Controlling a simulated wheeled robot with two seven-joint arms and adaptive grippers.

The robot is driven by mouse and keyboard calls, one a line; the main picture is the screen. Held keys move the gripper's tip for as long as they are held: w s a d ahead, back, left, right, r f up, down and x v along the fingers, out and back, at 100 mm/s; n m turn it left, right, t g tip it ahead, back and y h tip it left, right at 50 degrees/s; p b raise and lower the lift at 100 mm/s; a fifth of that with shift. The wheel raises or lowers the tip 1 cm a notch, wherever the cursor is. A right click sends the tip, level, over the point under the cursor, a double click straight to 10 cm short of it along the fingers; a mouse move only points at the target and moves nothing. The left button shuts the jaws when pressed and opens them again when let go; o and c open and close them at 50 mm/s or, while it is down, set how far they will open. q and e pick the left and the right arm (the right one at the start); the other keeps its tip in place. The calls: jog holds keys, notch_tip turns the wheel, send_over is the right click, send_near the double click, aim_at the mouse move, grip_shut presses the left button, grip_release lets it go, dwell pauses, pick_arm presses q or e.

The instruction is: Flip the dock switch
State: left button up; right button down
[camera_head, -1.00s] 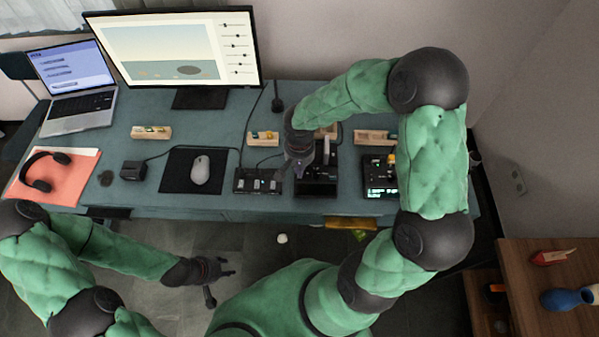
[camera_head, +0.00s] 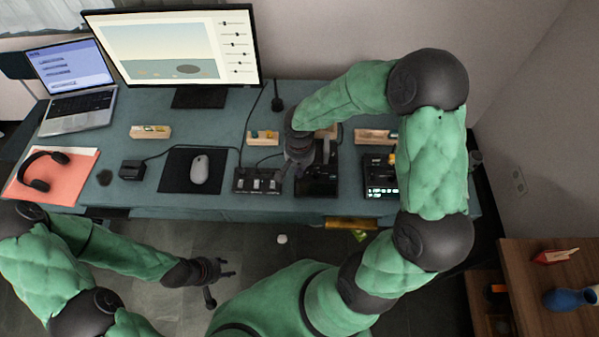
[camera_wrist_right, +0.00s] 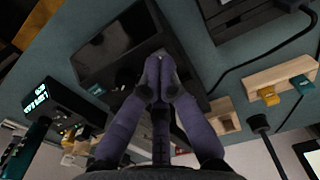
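My right gripper (camera_head: 300,173) points down over a black device (camera_head: 318,187) on the desk, partly covering it in the head view. In the right wrist view its two fingertips (camera_wrist_right: 158,80) are together at the edge of that black device (camera_wrist_right: 118,45), with no clear object between them. A small pale spot shows just beyond the tips. Any switch there is hidden or too small to make out, and I cannot tell which device is the dock. My left gripper (camera_head: 228,268) is open and empty, low in front of the desk.
A black switch panel (camera_head: 257,180) lies left of the device; a box with a lit display (camera_head: 381,187) stands right, also in the wrist view (camera_wrist_right: 42,97). A mouse (camera_head: 200,170), monitor (camera_head: 175,50), laptop (camera_head: 75,80) and wooden trays (camera_head: 262,138) share the desk.

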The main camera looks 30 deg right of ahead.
jog(key=shift+f+b, duration=0.6)
jog(key=shift+f, duration=0.05)
dwell(0.3)
jog(key=shift+r, duration=0.15)
jog(key=shift+r+p, duration=2.45)
jog(key=shift+r, duration=1)
jog(key=shift+f, duration=0.1)
